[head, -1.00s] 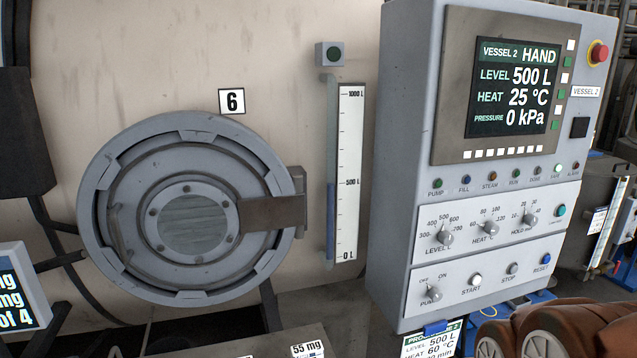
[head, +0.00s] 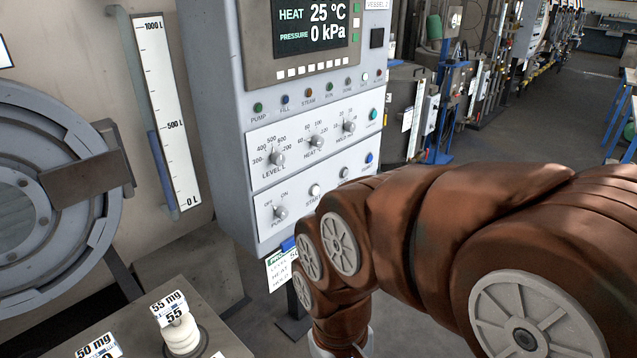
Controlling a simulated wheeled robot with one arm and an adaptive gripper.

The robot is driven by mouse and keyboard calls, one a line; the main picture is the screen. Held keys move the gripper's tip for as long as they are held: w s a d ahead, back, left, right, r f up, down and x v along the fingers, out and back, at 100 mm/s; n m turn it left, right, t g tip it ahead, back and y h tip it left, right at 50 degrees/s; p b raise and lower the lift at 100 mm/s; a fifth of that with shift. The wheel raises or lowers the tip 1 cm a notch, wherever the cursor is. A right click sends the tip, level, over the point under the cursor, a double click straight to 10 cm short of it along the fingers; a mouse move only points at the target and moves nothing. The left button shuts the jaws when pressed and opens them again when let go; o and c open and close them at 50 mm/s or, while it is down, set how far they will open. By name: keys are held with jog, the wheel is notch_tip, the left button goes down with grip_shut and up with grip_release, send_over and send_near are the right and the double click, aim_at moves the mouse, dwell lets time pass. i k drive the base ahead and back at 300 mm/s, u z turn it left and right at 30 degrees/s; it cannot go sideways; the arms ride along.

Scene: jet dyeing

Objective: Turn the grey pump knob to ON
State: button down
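The grey pump knob (head: 280,212) sits at the lower left of the control panel (head: 262,228) in the head view. Its OFF mark is at the upper left and its ON mark at the upper right. The pointer seems to lean toward OFF, but it is small. My brown arm reaches in from the right and bends down below the panel's right part, apart from the knob. It partly covers the START and STOP row. A pale part at the arm's lower end meets the bottom edge; my gripper's fingers are out of view.
Level, heat and hold knobs (head: 317,142) sit above the pump row. A tag (head: 279,270) hangs under the panel. A round vessel door (head: 68,245) is at left. A bench with a white labelled stack (head: 182,338) stands at the lower left. An aisle opens behind at right.

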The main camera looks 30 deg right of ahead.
aim_at(281, 212)
jog(key=u, duration=1.15)
jog(key=k, duration=0.7)
jog(key=z, duration=0.45)
